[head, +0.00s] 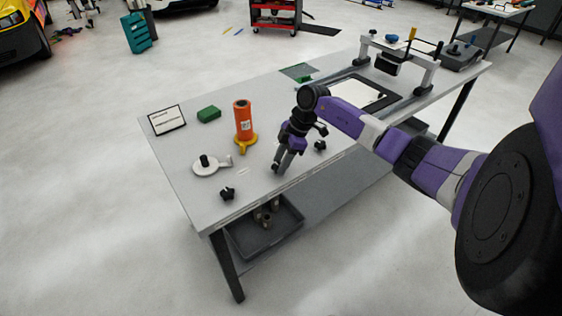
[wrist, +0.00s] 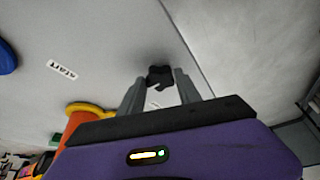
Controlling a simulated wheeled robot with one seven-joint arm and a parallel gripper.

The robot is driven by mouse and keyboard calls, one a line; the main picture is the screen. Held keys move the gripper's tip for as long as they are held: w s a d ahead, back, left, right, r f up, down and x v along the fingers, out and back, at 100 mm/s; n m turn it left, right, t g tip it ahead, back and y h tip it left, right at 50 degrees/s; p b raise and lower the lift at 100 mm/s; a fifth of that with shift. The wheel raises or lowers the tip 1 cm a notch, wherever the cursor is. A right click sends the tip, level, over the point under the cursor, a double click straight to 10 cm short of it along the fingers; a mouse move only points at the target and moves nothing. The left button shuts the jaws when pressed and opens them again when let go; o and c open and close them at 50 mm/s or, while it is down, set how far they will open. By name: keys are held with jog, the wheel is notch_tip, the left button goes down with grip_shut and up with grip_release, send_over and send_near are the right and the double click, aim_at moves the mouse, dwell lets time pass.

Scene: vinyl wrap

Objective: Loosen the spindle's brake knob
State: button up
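The spindle, an orange upright roll (head: 243,118) on a yellow base (head: 246,144), stands on the table, left of my gripper (head: 278,167). Its yellow flange (wrist: 88,107) also shows at lower left in the wrist view. In the wrist view a black lobed knob (wrist: 160,76) shows between the fingertips of my gripper (wrist: 162,82), with gaps on both sides. I cannot tell its height relative to the tips. The fingers are spread and point down near the table's front edge. Two black knobs lie apart in the head view, one left (head: 227,194) and one right (head: 320,146); I cannot match them surely to the wrist view.
A white disc with a black knob (head: 207,165), a green block (head: 209,114) and a framed sign (head: 167,120) occupy the table's left part. A frame (head: 432,74) stands at the right end. A grey bin (head: 245,243) sits below. The wrist view shows a START label (wrist: 62,70).

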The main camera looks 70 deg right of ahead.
grip_shut()
